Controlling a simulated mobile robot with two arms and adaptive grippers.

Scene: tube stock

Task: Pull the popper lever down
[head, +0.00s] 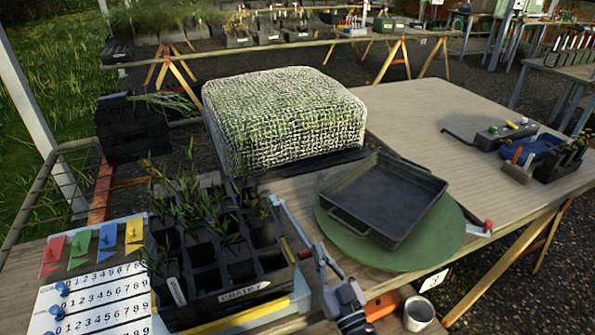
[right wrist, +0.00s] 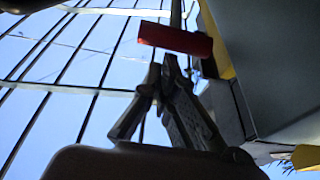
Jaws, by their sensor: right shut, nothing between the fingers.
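The popper's lever shows a red grip (head: 304,254) at the right side of the black cell tray (head: 205,262) with seedlings. The tray sits in a blue and yellow frame (head: 237,318). My right gripper (head: 321,254) is just right of the red grip in the head view. In the right wrist view its dark fingers (right wrist: 163,72) are shut and empty. The red grip (right wrist: 175,38) lies across the view just past the fingertips; I cannot tell if they touch. A grey body with a yellow edge (right wrist: 268,62) is on the right there. My left gripper is not in view.
A green disc (head: 440,238) carries a dark metal pan (head: 385,205). A white mug (head: 419,312) stands near the front edge. A mesh-covered block (head: 285,115) stands behind the tray. A number board (head: 95,300) lies at the left.

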